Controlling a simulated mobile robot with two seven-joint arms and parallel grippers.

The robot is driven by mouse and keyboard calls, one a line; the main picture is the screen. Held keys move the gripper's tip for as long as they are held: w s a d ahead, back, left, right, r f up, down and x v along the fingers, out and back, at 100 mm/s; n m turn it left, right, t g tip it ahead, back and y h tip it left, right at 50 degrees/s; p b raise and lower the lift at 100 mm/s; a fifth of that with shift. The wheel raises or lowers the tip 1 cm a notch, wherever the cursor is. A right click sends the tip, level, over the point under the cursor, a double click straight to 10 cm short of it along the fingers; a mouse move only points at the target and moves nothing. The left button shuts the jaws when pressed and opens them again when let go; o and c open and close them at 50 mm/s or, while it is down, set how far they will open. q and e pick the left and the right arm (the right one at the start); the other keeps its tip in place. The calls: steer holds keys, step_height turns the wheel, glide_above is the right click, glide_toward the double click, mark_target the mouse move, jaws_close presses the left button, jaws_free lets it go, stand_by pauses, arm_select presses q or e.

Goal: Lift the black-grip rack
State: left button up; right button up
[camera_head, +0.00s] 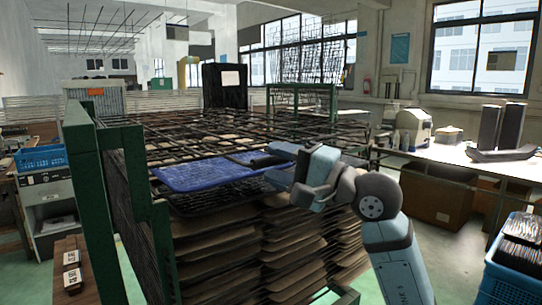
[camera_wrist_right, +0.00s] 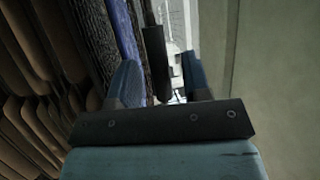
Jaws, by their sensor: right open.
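Blue mesh racks (camera_head: 205,173) lie flat on top of a tall stack inside a green frame, in the middle of the head view. My right gripper (camera_head: 284,165) is at the right end of these racks. In the right wrist view a black grip (camera_wrist_right: 155,62) shows between the two fingers of the right gripper (camera_wrist_right: 160,80), which are apart. A blue rack edge (camera_wrist_right: 126,32) runs beside it. I cannot tell whether a finger touches the grip. The gripper hides part of the rack's right end in the head view. My left gripper is not in view.
The green frame (camera_head: 88,190) stands along the stack's left side. Brown trays (camera_head: 300,245) fill the levels below. A white table (camera_head: 460,157) with dark upright objects is at the right, and a blue crate (camera_head: 510,275) is at the lower right.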

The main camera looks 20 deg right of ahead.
steer(key=shift+x, duration=0.85)
steer(key=shift+c, duration=0.6)
jaws_close()
